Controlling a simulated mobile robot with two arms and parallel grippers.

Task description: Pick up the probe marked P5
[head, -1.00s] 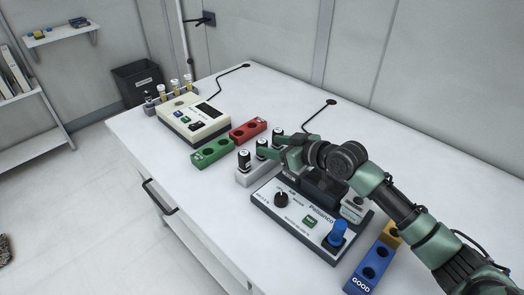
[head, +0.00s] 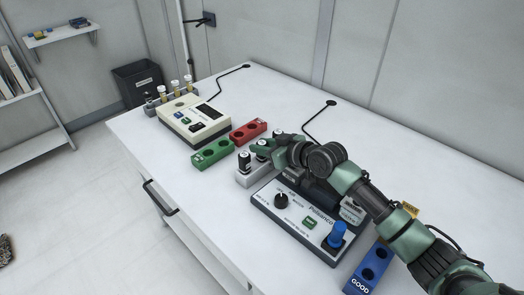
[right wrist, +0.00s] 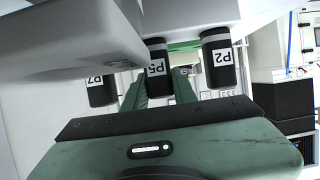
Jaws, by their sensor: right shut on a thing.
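The probe marked P5 (right wrist: 157,68) is a black cylinder with a white label, the middle one of a row in the right wrist view. One probe (head: 244,161) stands clear at the near end. P5 appears still at the rack. My left gripper is out of view.
The tester with a blue knob (head: 337,234) stands below my right arm. A blue GOOD block (head: 360,279) is at its right. The table's rear right is clear.

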